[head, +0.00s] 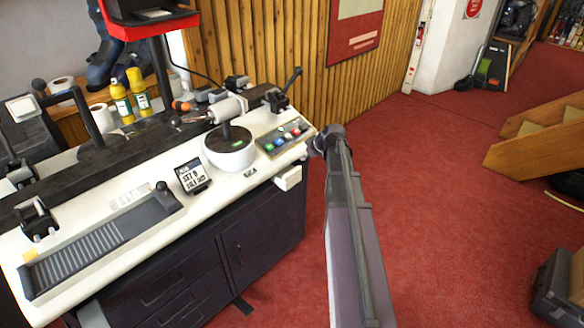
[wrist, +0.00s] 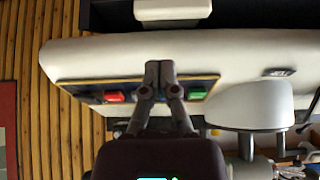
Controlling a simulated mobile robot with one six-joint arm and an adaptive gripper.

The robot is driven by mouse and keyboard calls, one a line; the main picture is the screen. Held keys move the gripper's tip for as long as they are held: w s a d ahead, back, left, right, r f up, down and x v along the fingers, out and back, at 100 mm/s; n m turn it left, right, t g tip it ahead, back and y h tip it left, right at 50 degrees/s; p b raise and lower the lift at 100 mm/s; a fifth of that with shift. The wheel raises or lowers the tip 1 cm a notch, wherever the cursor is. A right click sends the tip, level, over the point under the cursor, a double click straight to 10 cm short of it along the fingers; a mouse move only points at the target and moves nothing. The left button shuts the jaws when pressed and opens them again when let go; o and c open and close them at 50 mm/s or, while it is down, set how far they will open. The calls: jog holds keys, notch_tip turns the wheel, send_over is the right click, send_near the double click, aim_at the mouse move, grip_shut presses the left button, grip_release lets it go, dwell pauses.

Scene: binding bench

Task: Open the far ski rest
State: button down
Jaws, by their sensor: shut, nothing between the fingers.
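A black clamp-like fitting with a raised lever (head: 278,101) stands at the far end of the white bench (head: 150,225). It may be the far ski rest, but I cannot tell for certain. A similar dark fitting (head: 38,220) stands at the near left end. My gripper (head: 315,146) is at the bench's right end, mostly hidden by my arm in the head view. In the wrist view my gripper (wrist: 160,70) is shut and empty, its fingertips over the button panel (wrist: 200,88) near the bench's white edge. I cannot tell whether it touches.
A white dome-based device (head: 228,148) stands left of the button panel (head: 284,136). A small white block (head: 288,178) juts from the bench front; it also shows in the wrist view (wrist: 172,10). Yellow bottles (head: 122,102) stand behind. Red floor (head: 440,190) is open at right.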

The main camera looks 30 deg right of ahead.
jog(key=shift+f, duration=0.1)
jog(key=b, duration=0.7)
send_near(288, 169)
jog(key=x, duration=0.4)
jog(key=shift+w+a+f, duration=0.1)
jog(key=shift+w+f, duration=0.1)
jog(key=shift+f, duration=0.1)
jog(key=shift+w+a+f+b, duration=0.15)
jog(key=shift+w+f+b, duration=0.3)
jog(key=shift+f, duration=0.1)
jog(key=shift+a, duration=0.25)
jog(key=shift+d, duration=0.1)
